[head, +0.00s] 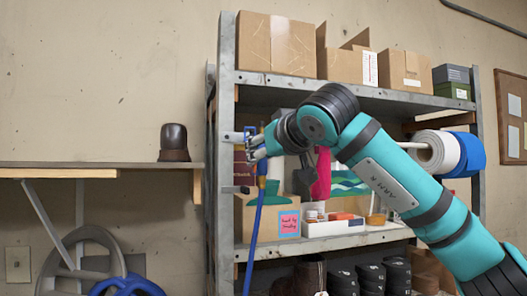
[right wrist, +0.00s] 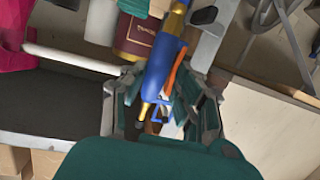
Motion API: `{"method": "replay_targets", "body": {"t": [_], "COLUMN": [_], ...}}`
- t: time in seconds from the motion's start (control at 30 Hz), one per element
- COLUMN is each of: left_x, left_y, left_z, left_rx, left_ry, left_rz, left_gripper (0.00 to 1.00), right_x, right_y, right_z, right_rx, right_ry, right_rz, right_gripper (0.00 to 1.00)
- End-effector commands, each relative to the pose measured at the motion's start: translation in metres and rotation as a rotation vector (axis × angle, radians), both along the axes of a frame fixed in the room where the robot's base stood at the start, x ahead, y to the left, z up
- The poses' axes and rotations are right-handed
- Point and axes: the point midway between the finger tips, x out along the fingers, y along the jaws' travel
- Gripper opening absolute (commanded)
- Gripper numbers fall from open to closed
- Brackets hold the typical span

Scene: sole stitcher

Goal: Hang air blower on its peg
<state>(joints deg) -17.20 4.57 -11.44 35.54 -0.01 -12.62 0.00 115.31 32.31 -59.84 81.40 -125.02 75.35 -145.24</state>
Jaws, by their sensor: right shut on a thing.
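The air blower (right wrist: 165,68) is blue with brass ends and an orange lever. My right gripper (right wrist: 160,110) is shut on it, with its fingers on either side of the blower's lower part. In the head view the same gripper (head: 257,146) is beside the shelf's left front post, and its fingers hide most of the blower. A blue hose (head: 252,235) hangs down below the gripper. A short grey peg-like piece (head: 233,137) sticks out at the post, just left of the fingertips. I cannot tell whether the blower touches it. My left gripper is not in view.
The metal shelf (head: 228,60) carries cardboard boxes (head: 275,42), a white tray (head: 335,227) and fabric rolls (head: 435,152). A pink cloth (head: 321,175) hangs behind my right arm. A wooden wall ledge (head: 90,165) with a dark object (head: 174,143) is at left.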

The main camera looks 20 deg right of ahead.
Motion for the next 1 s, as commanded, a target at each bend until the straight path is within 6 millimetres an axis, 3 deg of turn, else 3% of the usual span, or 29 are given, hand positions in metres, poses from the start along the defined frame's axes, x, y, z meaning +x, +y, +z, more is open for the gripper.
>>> {"method": "replay_targets", "body": {"t": [1.0], "left_x": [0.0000], "left_y": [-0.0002], "left_z": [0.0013], "left_rx": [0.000], "left_ry": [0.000], "left_rz": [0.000], "left_gripper": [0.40], "right_x": [0.0042], "right_y": [0.0001], "right_z": [-0.0076], "right_rx": [0.000], "right_ry": [-0.001], "right_rz": [0.000], "right_gripper": [0.00]}}
